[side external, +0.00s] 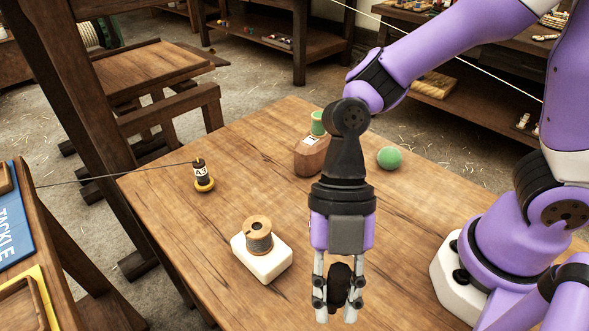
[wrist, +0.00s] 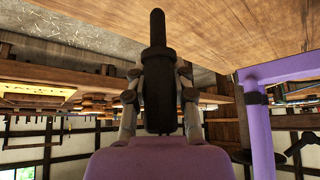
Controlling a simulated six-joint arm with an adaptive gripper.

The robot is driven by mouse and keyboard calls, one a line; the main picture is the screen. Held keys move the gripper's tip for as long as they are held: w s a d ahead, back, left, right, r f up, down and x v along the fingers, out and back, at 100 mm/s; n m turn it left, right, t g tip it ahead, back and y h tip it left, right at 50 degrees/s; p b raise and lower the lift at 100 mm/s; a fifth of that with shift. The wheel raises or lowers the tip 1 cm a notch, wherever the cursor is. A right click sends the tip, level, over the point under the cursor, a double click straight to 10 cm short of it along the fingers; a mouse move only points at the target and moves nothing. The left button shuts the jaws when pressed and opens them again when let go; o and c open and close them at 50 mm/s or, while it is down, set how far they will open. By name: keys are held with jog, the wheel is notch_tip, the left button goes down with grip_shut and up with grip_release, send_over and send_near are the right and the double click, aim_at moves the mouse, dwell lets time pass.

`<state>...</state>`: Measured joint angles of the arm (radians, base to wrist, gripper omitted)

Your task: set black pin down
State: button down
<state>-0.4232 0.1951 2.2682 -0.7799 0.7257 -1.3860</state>
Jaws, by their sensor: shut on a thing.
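My gripper (side external: 336,305) points down in the side view, at the near part of the wooden table (side external: 400,235). Its two fingers are shut on the black pin (side external: 339,284), which sits between them with its rounded dark body showing. In the wrist view the black pin (wrist: 158,85) has a thick body between the fingers, a wider collar and a thinner end pointing up the picture. I cannot tell whether the pin touches the table.
A spool (side external: 258,236) stands on a white block (side external: 264,264) left of my gripper. A black labelled bobbin (side external: 201,174) with a yellow base is farther left, at a line's end. Behind are a wooden block (side external: 311,158) with a green spool (side external: 317,123), and a green ball (side external: 389,158).

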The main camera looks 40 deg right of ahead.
jog(key=shift+f, duration=1.75)
jog(key=shift+f, duration=0.1)
jog(key=c, duration=0.7)
grip_release()
jog(key=v, duration=1.2)
jog(key=w+d+r+m+t+h, duration=0.1)
jog(key=d+m+t, duration=0.2)
jog(key=m, duration=0.6)
jog(key=w+d+r+m+t+h, duration=0.1)
jog(key=d+m+t+h, duration=0.1)
jog(key=d+m, duration=0.5)
jog(key=w+d+r+m+t+h, duration=0.1)
jog(key=d+m+t, duration=0.4)
jog(key=m, duration=0.5)
jog(key=shift+w+d+r+m+h, duration=0.15)
jog(key=shift+d+r+m+h, duration=0.15)
jog(key=shift+d+r+h, duration=0.15)
